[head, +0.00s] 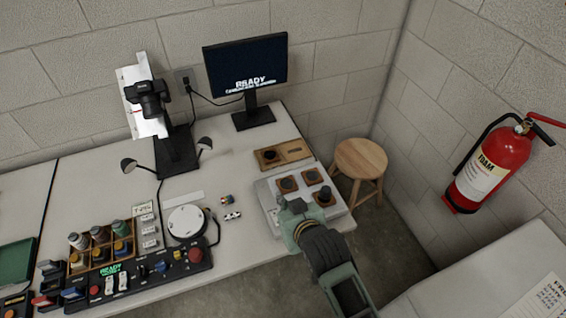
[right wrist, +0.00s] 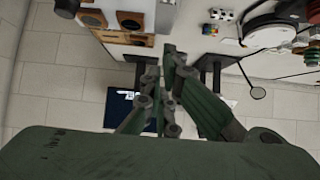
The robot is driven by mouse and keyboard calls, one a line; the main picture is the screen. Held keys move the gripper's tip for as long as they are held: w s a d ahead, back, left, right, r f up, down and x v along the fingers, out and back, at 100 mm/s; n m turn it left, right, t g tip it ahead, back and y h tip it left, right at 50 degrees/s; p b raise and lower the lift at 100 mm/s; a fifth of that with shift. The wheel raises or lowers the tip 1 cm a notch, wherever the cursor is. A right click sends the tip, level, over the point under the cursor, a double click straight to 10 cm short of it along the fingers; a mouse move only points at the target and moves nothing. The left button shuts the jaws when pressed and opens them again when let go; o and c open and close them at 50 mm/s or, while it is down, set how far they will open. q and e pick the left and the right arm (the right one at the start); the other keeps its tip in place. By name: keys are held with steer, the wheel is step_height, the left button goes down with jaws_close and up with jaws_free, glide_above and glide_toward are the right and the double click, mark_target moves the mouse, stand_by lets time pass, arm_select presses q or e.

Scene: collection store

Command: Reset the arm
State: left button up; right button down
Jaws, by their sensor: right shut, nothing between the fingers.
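My right gripper (head: 286,208) reaches in from the lower right of the head view, over the front left part of a light grey panel (head: 338,207). The panel has several dark square pieces with round centres, and one at the right carries a dark knob (head: 324,195). In the right wrist view the fingers (right wrist: 175,52) are closed together and hold nothing. The gripper hides part of the panel; I cannot tell whether it touches it. My left gripper is not in view.
A wooden board (head: 294,152) lies behind the panel. To the left are a round white turntable (head: 187,223), a camera stand (head: 176,150), a control box (head: 140,275) and a rack of spools (head: 103,252). A monitor (head: 247,68) stands behind. A stool (head: 361,158) and a fire extinguisher (head: 490,168) are at right.

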steer(key=s+d+f+m+g+h, duration=0.1)
steer(key=s+d+m+g+h, duration=0.35)
steer(key=s+d, duration=1.45)
steer(key=s+a+f+n+g+y+b, duration=0.1)
steer(key=s+f+n+g+b, duration=0.15)
steer(key=f, duration=1.45)
steer(key=s+a+f+n+g+y+b, duration=0.1)
steer(key=s+f+b, duration=0.2)
steer(key=f, duration=1.4)
steer(key=s+d+f+g+b, duration=0.1)
steer(key=s+d+f+b, duration=0.2)
steer(key=s+f, duration=1.2)
step_height(320, 180, down, 2)
steer(key=shift+s+d+f+h, duration=0.2)
steer(key=shift+s+f+h, duration=0.05)
steer(key=shift+h, duration=0.1)
